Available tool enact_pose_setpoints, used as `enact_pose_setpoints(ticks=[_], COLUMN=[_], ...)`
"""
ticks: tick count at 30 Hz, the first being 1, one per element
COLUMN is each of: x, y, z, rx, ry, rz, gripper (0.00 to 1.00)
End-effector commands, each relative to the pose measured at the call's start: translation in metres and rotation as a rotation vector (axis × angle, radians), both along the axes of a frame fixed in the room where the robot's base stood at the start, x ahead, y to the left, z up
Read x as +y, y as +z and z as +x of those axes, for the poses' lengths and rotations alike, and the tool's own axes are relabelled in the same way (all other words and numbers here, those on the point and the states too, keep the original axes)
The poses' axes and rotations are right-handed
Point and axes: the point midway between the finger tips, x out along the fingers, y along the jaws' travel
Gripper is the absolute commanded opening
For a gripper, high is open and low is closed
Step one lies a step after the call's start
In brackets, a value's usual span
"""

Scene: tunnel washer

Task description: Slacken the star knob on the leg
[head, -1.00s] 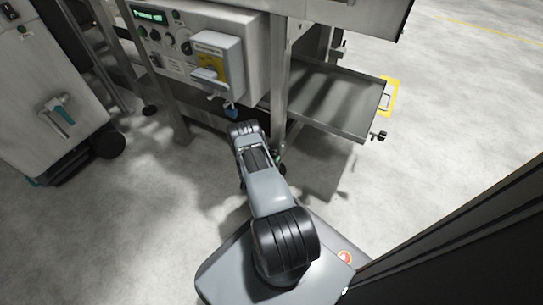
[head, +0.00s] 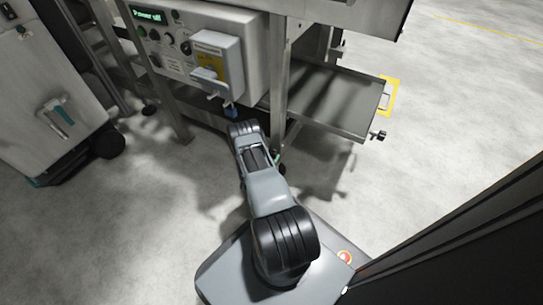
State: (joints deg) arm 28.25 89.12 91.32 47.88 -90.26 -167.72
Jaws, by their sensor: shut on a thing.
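The metal leg (head: 279,85) of the machine stands upright in the middle of the head view, its lower end close beside my arm. My gripper (head: 280,158) shows only as a small dark shape at the foot of this leg, mostly hidden by my own arm. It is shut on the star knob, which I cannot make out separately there.
A control box (head: 200,50) with a lit display reading "Power off" and a grey switch cover is at upper left. A blue tag (head: 232,113) hangs below. A tray (head: 335,100) with a dark knob (head: 379,136) juts out right. A wheeled cabinet (head: 55,100) stands left; the right floor is clear.

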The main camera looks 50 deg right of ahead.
Motion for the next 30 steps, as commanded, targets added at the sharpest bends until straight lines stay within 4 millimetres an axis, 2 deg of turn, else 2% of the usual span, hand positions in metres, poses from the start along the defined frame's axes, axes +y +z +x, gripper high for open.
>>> enact_pose_setpoints(ticks=[5, 6, 13, 23, 26, 30], x=[0.001, 0.001, 0.0, 0.004, 0.016, 0.043], y=[0.001, 0.001, 0.001, 0.001, 0.002, 0.003], z=[0.002, 0.002, 0.001, -0.001, -0.003, -0.009], rx=[0.0, 0.0, -0.001, -0.001, 0.002, 0.003], ry=[0.006, 0.006, 0.002, 0.002, 0.004, 0.006], rz=[-0.001, -0.001, -0.001, 0.001, 0.002, 0.001], gripper=[0.26, 0.53, 0.75, 0.75, 0.75, 0.75])
